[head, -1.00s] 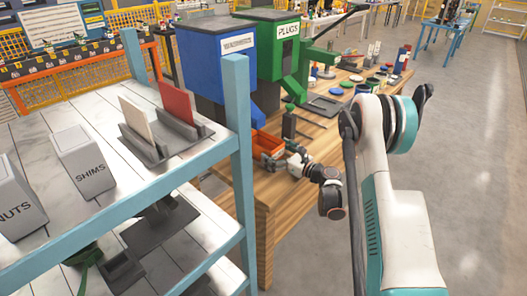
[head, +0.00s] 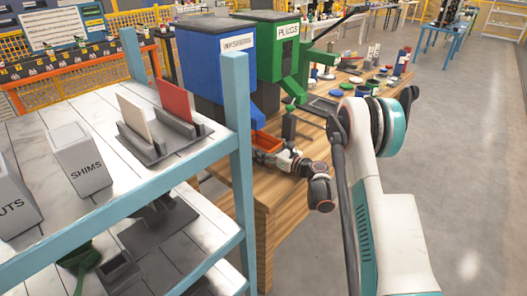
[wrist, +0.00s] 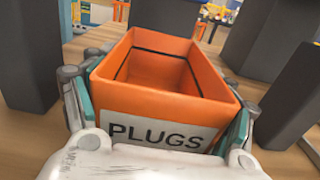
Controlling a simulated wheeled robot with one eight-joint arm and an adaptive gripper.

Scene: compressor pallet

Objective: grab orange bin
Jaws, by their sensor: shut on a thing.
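The orange bin (head: 267,142) is at the left part of the wooden table, below the blue dispenser. In the wrist view the orange bin (wrist: 165,82) is open-topped, looks empty, and has a white PLUGS label facing me. My gripper (head: 283,157) reaches it from the right. In the wrist view my gripper (wrist: 160,125) has one teal-edged finger on each side of the bin and is shut on it. The bin's underside is hidden, so I cannot tell whether it touches the table.
The wooden table (head: 258,186) holds a blue dispenser (head: 205,62) and a green PLUGS dispenser (head: 283,88) behind the bin. A blue-framed shelf (head: 240,130) stands close on the left. Dark posts (wrist: 292,100) flank the bin. Open floor (head: 455,150) lies to the right.

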